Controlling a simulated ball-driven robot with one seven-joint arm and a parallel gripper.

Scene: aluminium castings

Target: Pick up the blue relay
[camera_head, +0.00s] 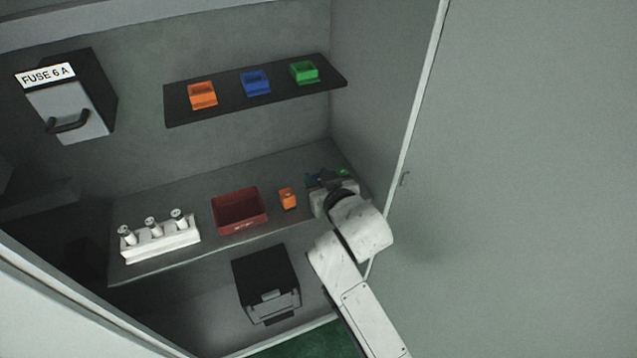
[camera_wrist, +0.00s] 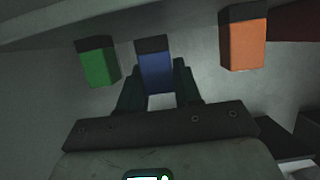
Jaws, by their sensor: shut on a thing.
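The blue relay (camera_wrist: 155,72) is a small blue block with a dark end. In the wrist view it stands between the two dark fingers of my gripper (camera_wrist: 160,85), which is shut on it. In the head view my gripper (camera_head: 325,180) is at the right end of the lower shelf, and my wrist hides most of the relay. I cannot tell whether the relay still touches the shelf.
An orange relay (camera_head: 287,199) and a green relay (camera_wrist: 98,66) stand close on either side. A red bin (camera_head: 240,211) and a white fuse holder (camera_head: 160,240) are farther left. Orange (camera_head: 203,95), blue (camera_head: 255,83) and green (camera_head: 304,72) sockets sit on the upper shelf (camera_head: 180,114).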

